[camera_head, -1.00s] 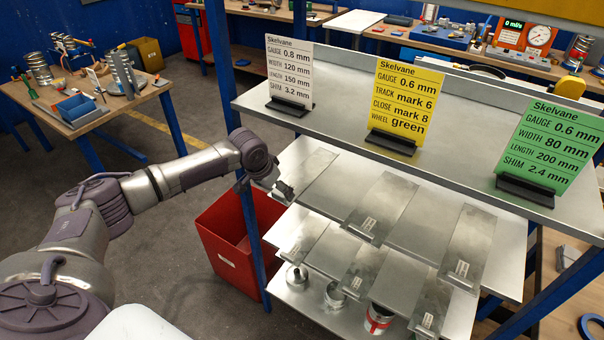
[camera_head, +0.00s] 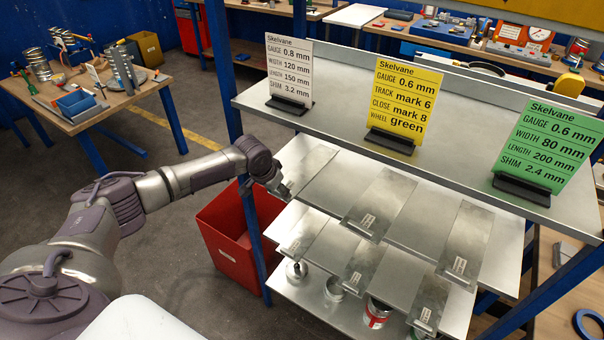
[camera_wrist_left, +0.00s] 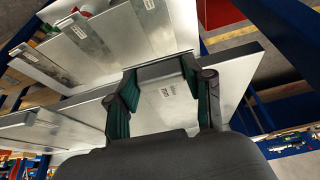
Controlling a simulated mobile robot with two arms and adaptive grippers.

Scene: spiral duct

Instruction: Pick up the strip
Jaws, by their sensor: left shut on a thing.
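My left gripper (camera_head: 282,190) is at the left front edge of the middle shelf, shut on the near end of a flat grey metal strip (camera_head: 314,162). The strip's far part reaches back over the shelf. I cannot tell whether it is lifted clear of the shelf. My right gripper is not in view.
More labelled strips lie on the middle shelf (camera_head: 412,232), including one in the centre (camera_head: 382,200) and one at the right (camera_head: 468,240). White, yellow and green (camera_head: 548,148) sign cards stand above. A red bin (camera_head: 228,250) stands by the blue post.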

